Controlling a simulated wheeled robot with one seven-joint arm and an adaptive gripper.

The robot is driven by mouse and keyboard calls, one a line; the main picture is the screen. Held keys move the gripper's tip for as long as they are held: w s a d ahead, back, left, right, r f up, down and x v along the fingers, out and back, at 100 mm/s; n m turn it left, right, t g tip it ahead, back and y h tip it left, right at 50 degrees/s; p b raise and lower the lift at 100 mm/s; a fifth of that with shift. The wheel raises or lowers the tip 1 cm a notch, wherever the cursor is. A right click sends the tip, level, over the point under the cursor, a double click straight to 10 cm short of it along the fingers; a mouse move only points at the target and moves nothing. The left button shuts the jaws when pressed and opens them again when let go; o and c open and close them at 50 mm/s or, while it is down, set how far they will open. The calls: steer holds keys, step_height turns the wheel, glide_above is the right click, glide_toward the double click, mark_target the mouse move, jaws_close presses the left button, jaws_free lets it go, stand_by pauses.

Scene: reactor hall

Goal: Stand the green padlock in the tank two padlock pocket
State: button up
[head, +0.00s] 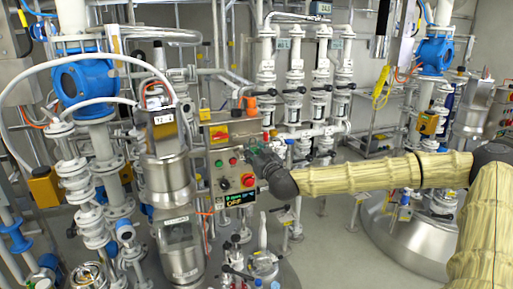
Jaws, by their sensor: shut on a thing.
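My gripper (257,150) is in the head view, in front of the upper right of a grey control box (205,190). It is shut on the green padlock (273,133), of which only a small green piece shows at the fingers. The padlock's shackle and its tilt are too small to make out. The tank two padlock pocket cannot be picked out for certain; part of that top edge is close behind my gripper.
The panel carries a yellow switch with a red knob (219,134). The box has a red button (248,180), a black knob (224,184) and a lit display (239,197). Steel vessels and white pipes crowd the left. Grey floor (325,215) is open below my arm.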

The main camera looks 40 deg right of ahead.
steer(key=shift+w+d+r, duration=0.1)
steer(key=shift+d+r, duration=0.1)
steer(key=shift+w+d+f+b, duration=0.15)
steer(key=shift+w+f+b, duration=0.25)
steer(key=shift+w+b, duration=0.4)
steer(key=b+x, duration=0.3)
steer(key=x, duration=0.4)
steer(key=shift+f, duration=0.15)
stand_by(0.3)
steer(key=shift+f, duration=1.05)
stand_by(2.4)
steer(key=o, duration=1)
